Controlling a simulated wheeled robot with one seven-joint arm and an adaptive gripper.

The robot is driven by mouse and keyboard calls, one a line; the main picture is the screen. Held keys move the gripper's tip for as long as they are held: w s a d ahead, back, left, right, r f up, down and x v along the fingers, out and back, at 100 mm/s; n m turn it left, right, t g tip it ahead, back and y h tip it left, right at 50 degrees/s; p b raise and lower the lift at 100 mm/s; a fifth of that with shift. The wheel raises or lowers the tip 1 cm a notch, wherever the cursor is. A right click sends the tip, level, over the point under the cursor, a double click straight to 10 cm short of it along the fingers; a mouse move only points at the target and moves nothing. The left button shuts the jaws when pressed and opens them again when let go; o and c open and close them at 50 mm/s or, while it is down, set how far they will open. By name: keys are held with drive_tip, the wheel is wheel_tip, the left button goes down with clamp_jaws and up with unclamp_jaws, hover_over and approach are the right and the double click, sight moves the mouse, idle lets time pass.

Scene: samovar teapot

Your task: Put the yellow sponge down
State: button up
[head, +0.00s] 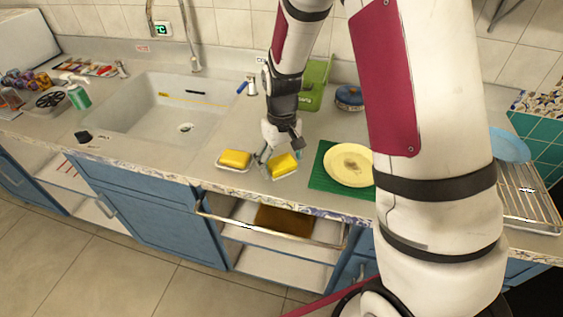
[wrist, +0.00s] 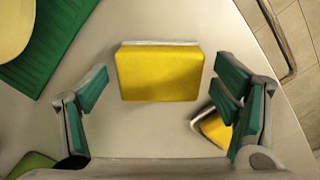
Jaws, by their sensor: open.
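A yellow sponge (head: 284,164) is on the grey counter under my gripper (head: 280,153), left of the green mat. In the wrist view, this sponge (wrist: 160,72) shows whole, with a thin white edge along its top side. My gripper (wrist: 163,90) is open, with its fingers apart to either side of the sponge and visible gaps on both sides. A second yellow sponge (head: 235,158) lies on a small pale dish (head: 222,166) to the left. In the wrist view, this second sponge (wrist: 215,130) is partly hidden behind the right finger.
A yellow plate (head: 348,163) with a brown stain sits on a green mat (head: 318,181). Behind are a green rack (head: 315,82) and a blue round container (head: 349,97). The sink (head: 165,106) is left. The counter's front edge is close.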

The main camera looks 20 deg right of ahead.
sight(282, 161)
wheel_tip(282, 161, up, 11)
drive_tip(key=s+r+t, duration=0.2)
drive_tip(key=s+r, duration=0.8)
drive_tip(key=r, duration=0.1)
drive_tip(key=s+r+m+t, duration=0.1)
drive_tip(key=s+r+t, duration=0.1)
drive_tip(key=s, duration=1.3)
drive_tip(key=shift+d+r+m, duration=0.15)
drive_tip(key=shift+r+m, duration=0.25)
drive_tip(key=shift+r+p, duration=0.5)
drive_tip(key=shift+r, duration=0.05)
